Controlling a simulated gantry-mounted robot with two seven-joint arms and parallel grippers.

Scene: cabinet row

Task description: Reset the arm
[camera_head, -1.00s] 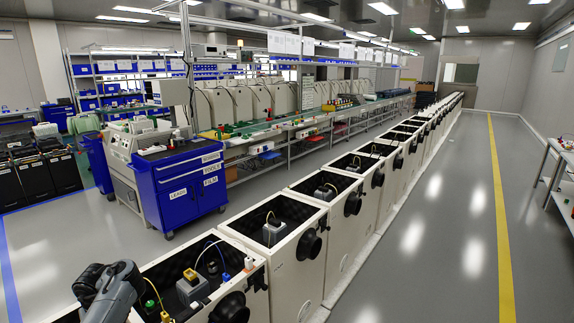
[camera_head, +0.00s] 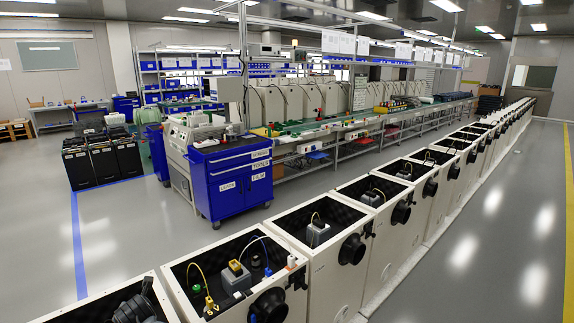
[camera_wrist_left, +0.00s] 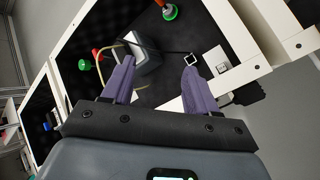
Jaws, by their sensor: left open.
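My left arm (camera_head: 138,302) shows only as a dark link at the bottom left of the head view, over the nearest white box. In the left wrist view, my left gripper (camera_wrist_left: 158,64) has two purple fingers spread apart with nothing held between them. Beyond the fingers is an open white box with a black lining (camera_wrist_left: 182,24). A grey block (camera_wrist_left: 147,52) stands in it beside the left finger. My right gripper is not in view.
A long row of open white boxes (camera_head: 333,270) runs away to the back right. The closest full box holds a grey block with a yellow top (camera_head: 236,266). A blue tool cabinet (camera_head: 232,182) stands behind the row. Grey floor (camera_head: 470,270) is clear on the right.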

